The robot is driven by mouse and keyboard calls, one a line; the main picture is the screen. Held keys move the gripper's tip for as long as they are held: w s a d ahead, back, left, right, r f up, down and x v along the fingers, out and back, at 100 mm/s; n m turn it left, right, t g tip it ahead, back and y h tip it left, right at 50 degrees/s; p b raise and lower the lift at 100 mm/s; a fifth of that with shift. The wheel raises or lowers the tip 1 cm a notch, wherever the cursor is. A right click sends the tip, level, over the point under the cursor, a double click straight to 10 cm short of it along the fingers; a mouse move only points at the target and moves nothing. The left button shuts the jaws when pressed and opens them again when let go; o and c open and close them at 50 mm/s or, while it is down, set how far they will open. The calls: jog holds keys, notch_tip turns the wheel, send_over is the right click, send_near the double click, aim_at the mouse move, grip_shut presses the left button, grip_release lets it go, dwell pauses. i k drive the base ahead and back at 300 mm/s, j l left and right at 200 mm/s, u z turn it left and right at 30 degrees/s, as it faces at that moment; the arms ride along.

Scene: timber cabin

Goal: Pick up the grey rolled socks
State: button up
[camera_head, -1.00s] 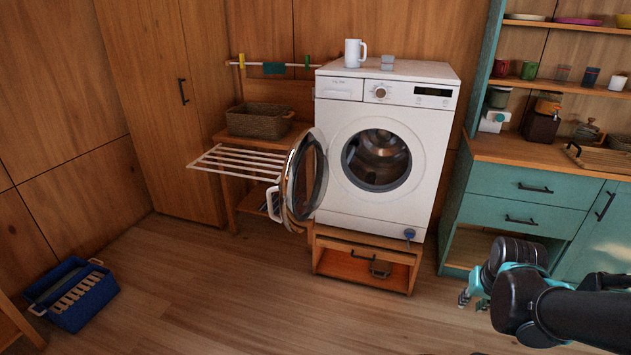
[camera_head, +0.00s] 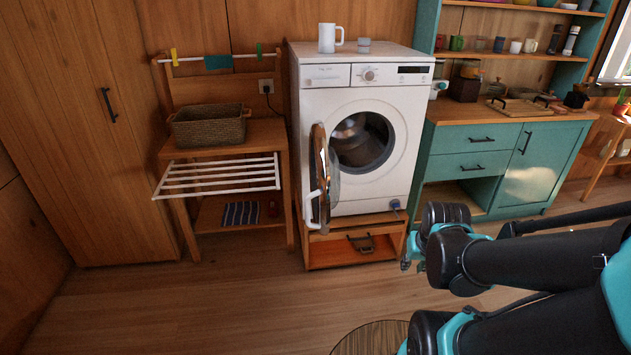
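I cannot make out the grey rolled socks for certain. A small grey object (camera_head: 364,46) sits on top of the white washing machine (camera_head: 305,150), just right of a white mug (camera_head: 327,38); it is too small to tell what it is. The machine's round door (camera_head: 322,180) stands open and the part of the drum that shows looks empty. The wooden drawer (camera_head: 335,255) below holds a small dark item that I cannot identify. My gripper (camera_head: 410,262) is in front of the drawer's right side, apart from these things; its fingers are mostly hidden.
A wicker basket (camera_head: 208,128) stands on a wooden rack, above a white slatted drying rack (camera_head: 215,178). A striped cloth (camera_head: 240,213) lies on the low shelf. A teal cabinet (camera_head: 545,165) stands right. A round mat (camera_head: 370,340) lies on the otherwise clear floor (camera_head: 200,310).

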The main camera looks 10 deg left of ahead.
aim_at(343, 160)
jog(key=k+j, duration=0.1)
jog(key=j, duration=0.8)
jog(key=k+j, duration=0.15)
jog(key=j, duration=0.25)
jog(key=i+l, duration=0.55)
jog(key=i+l+u, duration=0.2)
jog(key=i+l, duration=0.15)
jog(key=l, duration=0.25)
jog(key=i+l+u, duration=0.1)
jog(key=l, duration=0.25)
jog(key=i+l+u, duration=0.1)
jog(key=i+l, duration=0.15)
jog(key=i+l+u, duration=0.1)
jog(key=l, duration=0.3)
